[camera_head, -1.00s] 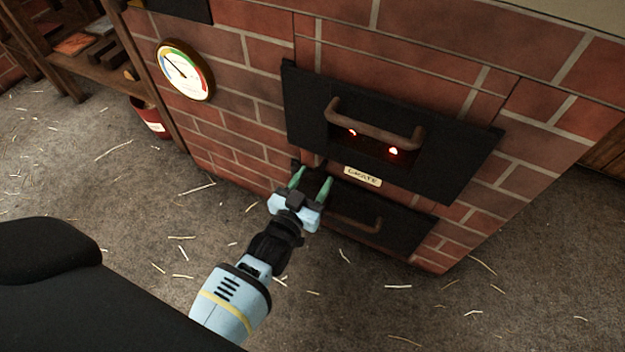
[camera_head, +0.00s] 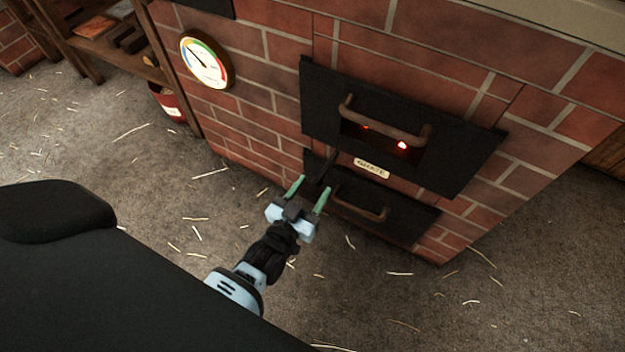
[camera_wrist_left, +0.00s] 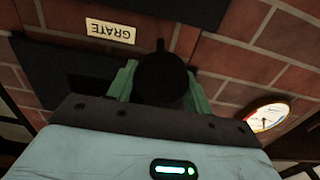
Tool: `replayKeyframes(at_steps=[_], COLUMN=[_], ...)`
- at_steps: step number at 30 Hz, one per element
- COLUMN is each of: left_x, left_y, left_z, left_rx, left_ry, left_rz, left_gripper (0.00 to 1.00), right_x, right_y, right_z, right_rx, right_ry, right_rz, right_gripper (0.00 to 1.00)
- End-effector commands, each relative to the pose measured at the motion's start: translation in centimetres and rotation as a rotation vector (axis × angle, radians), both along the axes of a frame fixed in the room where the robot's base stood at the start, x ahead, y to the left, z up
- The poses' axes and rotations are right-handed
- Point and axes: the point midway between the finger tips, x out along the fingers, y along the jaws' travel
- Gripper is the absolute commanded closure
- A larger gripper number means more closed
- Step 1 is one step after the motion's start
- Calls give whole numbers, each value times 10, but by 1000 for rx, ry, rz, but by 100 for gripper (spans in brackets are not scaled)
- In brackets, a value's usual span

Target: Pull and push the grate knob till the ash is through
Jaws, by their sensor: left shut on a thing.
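The grate knob (camera_wrist_left: 162,80) is a dark round knob in the left wrist view, between the two green fingers of my left gripper (camera_head: 312,187). My left gripper is shut on it, in front of the brick stove. A dark rod (camera_head: 326,169) runs from the knob to the wall. The GRATE label (camera_head: 371,168) is on the brick to the right of the rod, and it also shows upside down in the left wrist view (camera_wrist_left: 110,31). The ash is not visible. My right gripper is in neither view.
The upper black door (camera_head: 465,160) has a brown handle and a red glow in its opening. The lower black door (camera_head: 405,217) also has a handle. A round gauge (camera_head: 206,60) is on the wall. A red bucket (camera_head: 168,102) stands left. The straw-strewn floor (camera_head: 420,310) is open.

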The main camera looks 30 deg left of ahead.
Motion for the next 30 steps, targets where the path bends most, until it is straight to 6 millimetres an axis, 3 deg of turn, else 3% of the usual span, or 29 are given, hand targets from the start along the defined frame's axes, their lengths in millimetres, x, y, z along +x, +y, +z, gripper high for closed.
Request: replayKeyframes(at_steps=[2, 3, 7, 17, 30], left_x=[0, 0, 0, -2, -64], left_y=[0, 0, 0, 0, 2], left_z=[0, 0, 0, 0, 1], left_rx=[0, 0, 0, 1, 1], left_ry=[-1, -1, -1, 0, 0], left_rz=[0, 0, 0, 0, 0], left_gripper=[91, 46, 29, 28, 28], right_x=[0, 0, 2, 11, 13], right_y=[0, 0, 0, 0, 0], right_z=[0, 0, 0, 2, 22], right_rx=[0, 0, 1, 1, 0], right_ry=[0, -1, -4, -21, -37], right_rz=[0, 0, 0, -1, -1], right_gripper=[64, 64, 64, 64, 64])
